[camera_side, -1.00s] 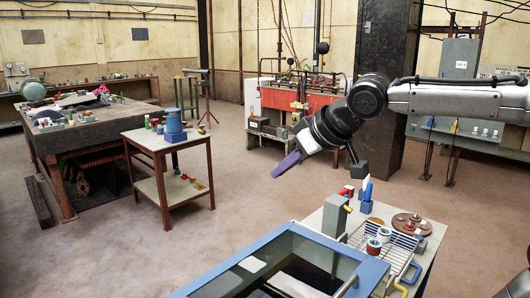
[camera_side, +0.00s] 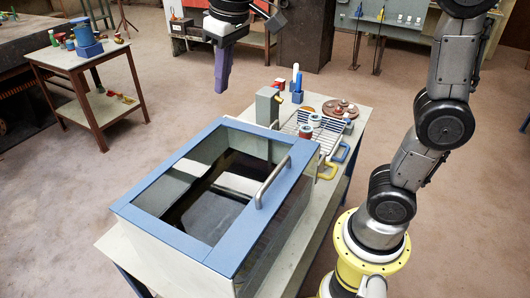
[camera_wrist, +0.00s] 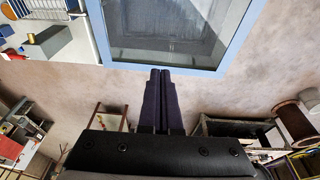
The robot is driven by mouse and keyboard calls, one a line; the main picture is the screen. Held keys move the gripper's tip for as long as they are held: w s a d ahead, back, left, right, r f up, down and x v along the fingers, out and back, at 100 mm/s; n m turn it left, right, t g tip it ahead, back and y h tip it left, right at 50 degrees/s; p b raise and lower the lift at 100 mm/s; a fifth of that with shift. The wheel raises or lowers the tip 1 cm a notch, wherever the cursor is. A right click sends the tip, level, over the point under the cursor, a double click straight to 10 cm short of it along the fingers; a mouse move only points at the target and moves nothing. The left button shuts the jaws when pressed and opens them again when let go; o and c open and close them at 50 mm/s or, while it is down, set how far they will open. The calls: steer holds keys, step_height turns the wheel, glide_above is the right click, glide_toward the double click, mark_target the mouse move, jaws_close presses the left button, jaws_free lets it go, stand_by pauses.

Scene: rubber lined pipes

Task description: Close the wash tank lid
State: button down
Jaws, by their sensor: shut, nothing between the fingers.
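The wash tank (camera_side: 190,258) is a pale box on a bench, its top edged by a broad blue frame (camera_side: 157,192). A metal bar handle (camera_side: 272,180) stands on the frame's right side. Dark space and pale shapes show inside the frame; I cannot tell how far the lid is from shut. The blue frame (camera_wrist: 165,68) with a grey pane also shows at the top of the wrist view. My gripper (camera_side: 221,90) has purple fingers pointing down, shut and empty, above and behind the tank, apart from it. The fingertips (camera_wrist: 160,72) show together in the wrist view.
A small side table (camera_side: 75,55) stands at the left. Open floor (camera_side: 150,110) lies between.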

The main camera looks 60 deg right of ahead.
steer(key=s+f+g, duration=0.2)
steer(key=s+g, duration=0.3)
steer(key=s, duration=0.2)
glide_toward(273, 173)
steer(key=shift+g, duration=0.3)
steer(key=x, duration=0.7)
steer(key=shift+w, duration=0.3)
steer(key=shift+x, duration=0.9)
steer(key=shift+a, duration=0.1)
